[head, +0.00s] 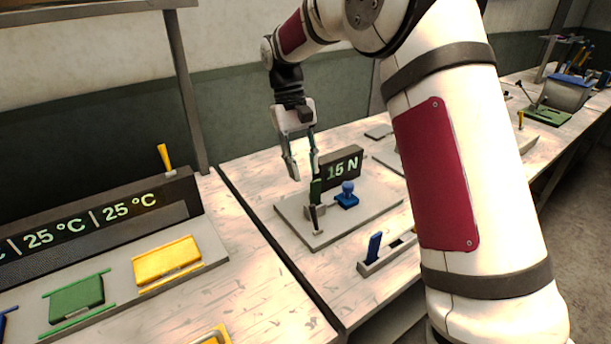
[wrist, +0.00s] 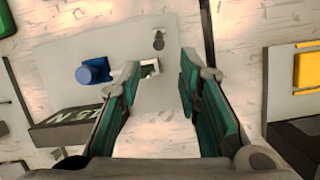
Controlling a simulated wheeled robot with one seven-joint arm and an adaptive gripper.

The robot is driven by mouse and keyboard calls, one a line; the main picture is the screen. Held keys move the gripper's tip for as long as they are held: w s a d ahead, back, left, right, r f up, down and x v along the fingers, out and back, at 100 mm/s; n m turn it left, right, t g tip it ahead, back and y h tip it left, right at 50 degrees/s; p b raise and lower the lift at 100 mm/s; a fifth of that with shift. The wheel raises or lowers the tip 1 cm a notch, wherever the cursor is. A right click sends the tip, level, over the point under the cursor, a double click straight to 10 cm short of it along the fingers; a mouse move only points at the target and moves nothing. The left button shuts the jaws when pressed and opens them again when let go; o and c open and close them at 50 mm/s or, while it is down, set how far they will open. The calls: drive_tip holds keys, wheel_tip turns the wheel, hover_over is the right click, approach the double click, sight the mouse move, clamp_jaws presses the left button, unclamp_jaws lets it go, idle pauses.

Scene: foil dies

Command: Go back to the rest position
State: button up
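My gripper (head: 304,185) hangs over the grey plate (head: 365,215) of the station with the "15 N" display. Its two fingers are spread apart. In the wrist view the gap between the fingers (wrist: 166,82) holds nothing, and the plate (wrist: 135,28) lies beneath. A small block with a square opening (wrist: 150,68) shows beside one finger, partly hidden. The blue knob (head: 347,193) stands on the plate to the right of my gripper; it also shows in the wrist view (wrist: 93,72). Whether a fingertip touches the small block I cannot tell.
The "15 N" display (head: 341,166) stands close behind the fingers. A holder with a blue piece (head: 374,246) lies in front. To the left are the "25 °C" panel (head: 85,228), a yellow die (head: 167,260) and a green die (head: 77,299). A dark upright post (head: 185,90) stands at the left.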

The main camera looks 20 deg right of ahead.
drive_tip(key=shift+r, duration=0.15)
drive_tip(key=s+d+r+t, duration=0.1)
drive_tip(key=s+r+t, duration=0.1)
drive_tip(key=s+r, duration=0.5)
drive_tip(key=s+d+r+t, duration=0.15)
drive_tip(key=s+r, duration=0.25)
drive_tip(key=s, duration=0.5)
drive_tip(key=s+f+m+t+y, duration=0.1)
drive_tip(key=s+f+t, duration=0.2)
drive_tip(key=s, duration=1.3)
drive_tip(key=shift+d+t, duration=0.2)
drive_tip(key=shift+t, duration=0.45)
